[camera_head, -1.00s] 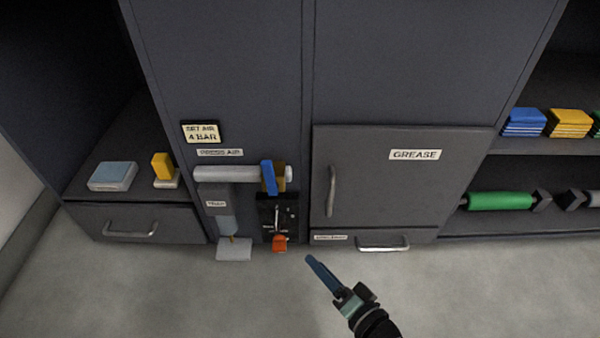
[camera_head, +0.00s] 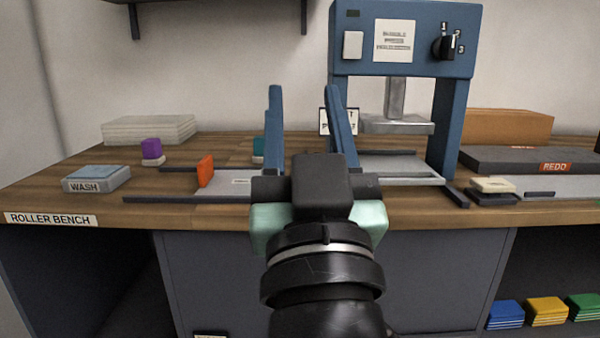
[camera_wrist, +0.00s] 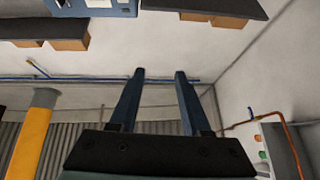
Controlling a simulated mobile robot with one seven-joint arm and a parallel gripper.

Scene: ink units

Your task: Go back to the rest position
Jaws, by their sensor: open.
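My gripper (camera_head: 305,125) is in the middle of the head view, in front of the roller bench (camera_head: 235,213). Its two blue fingers point up and stand apart with nothing between them. In the wrist view my gripper (camera_wrist: 160,80) also shows open and empty, facing the upper wall and ceiling. My arm and gripper hide the middle of the bench front and part of the bench top.
A blue press (camera_head: 403,55) stands on the bench at the back. A wash box (camera_head: 97,179), a purple-topped block (camera_head: 151,150), an orange piece (camera_head: 205,171) and a redo tray (camera_head: 540,158) are also there. Colored stacks (camera_head: 547,311) sit on the lower right shelf.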

